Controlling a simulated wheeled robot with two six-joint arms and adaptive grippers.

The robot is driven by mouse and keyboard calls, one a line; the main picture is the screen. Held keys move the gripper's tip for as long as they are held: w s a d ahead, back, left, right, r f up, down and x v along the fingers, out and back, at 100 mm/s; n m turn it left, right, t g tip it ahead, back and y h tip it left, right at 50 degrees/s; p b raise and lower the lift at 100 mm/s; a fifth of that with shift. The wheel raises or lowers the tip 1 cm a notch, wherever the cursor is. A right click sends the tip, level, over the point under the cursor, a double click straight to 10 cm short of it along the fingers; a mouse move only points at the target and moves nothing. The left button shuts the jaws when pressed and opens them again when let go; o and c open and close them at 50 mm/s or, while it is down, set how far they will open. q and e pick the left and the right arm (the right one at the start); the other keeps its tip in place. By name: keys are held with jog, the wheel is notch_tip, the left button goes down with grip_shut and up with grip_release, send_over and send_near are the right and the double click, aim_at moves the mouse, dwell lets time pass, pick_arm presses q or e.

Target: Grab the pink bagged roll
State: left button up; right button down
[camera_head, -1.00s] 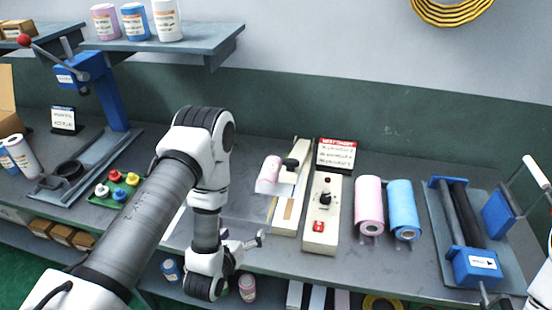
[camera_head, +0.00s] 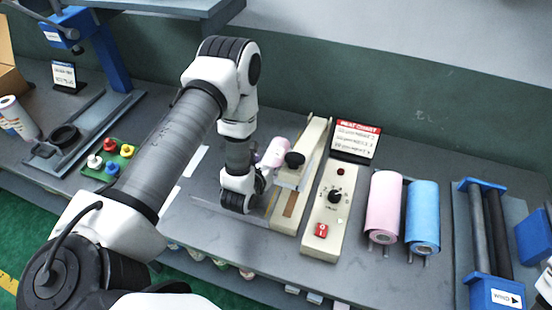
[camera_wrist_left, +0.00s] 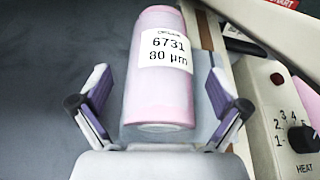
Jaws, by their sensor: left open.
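In the left wrist view the pink bagged roll (camera_wrist_left: 160,85) shows a white label reading "6731 80 µm". My left gripper (camera_wrist_left: 160,97) is open, with one finger on each side of the roll and a gap visible on both sides. In the head view my left gripper (camera_head: 262,172) is mostly hidden behind its own wrist. My right gripper is not in view.
The sealer arm (camera_head: 302,160) and its control box (camera_head: 328,210) stand just right of the roll. A larger pink roll (camera_head: 383,205) and a blue roll (camera_head: 422,212) are farther right. Coloured knobs on a green tray (camera_head: 108,158) are at left.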

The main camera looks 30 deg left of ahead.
pick_arm(q)
jog(key=shift+x, duration=0.8)
jog(key=shift+s, duration=0.15)
jog(key=shift+s+d+r, duration=0.1)
jog(key=shift+s, duration=0.05)
jog(key=c, duration=0.6)
jog(key=shift+s, duration=0.1)
jog(key=c, duration=1.1)
